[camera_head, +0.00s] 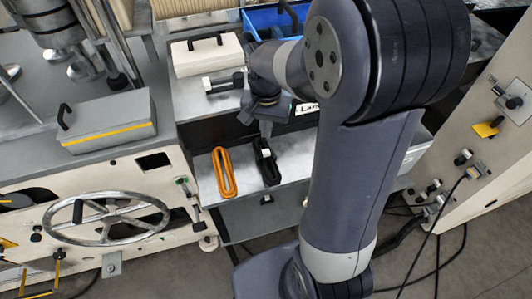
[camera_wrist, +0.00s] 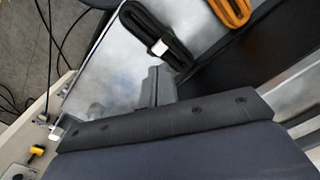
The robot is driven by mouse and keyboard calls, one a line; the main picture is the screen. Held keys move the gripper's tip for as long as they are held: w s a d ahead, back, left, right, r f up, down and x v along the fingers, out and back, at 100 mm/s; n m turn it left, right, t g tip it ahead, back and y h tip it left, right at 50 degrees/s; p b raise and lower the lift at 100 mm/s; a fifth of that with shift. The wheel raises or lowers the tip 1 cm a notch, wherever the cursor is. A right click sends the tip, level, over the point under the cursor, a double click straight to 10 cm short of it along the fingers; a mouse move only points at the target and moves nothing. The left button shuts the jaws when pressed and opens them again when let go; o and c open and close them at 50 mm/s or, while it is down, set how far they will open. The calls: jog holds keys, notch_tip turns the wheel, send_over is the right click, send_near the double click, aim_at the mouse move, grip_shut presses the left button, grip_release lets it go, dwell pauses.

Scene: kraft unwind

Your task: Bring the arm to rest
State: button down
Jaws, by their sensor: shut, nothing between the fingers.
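My gripper (camera_head: 265,127) points down above the front edge of the shelf unit, with my arm reaching over from the right in the head view. Its fingers are shut together with nothing held. In the wrist view the closed fingers (camera_wrist: 158,86) stand over a bare grey metal shelf. A black looped strap with a white tag (camera_head: 267,165) lies on the lower shelf just below my gripper. It also shows at the top of the wrist view (camera_wrist: 150,35). An orange looped strap (camera_head: 223,172) lies to its left.
A white case with a black handle (camera_head: 208,53) and a blue bin (camera_head: 275,20) stand on the upper surface. A grey box with a yellow stripe (camera_head: 108,122) and a handwheel (camera_head: 105,222) are at the left. A panel with knobs and cables (camera_head: 480,150) stands at the right.

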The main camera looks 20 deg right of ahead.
aim_at(266, 152)
jog(key=shift+f, duration=0.1)
notch_tip(266, 152, down, 7)
jog(key=b, duration=0.6)
jog(key=shift+r, duration=0.2)
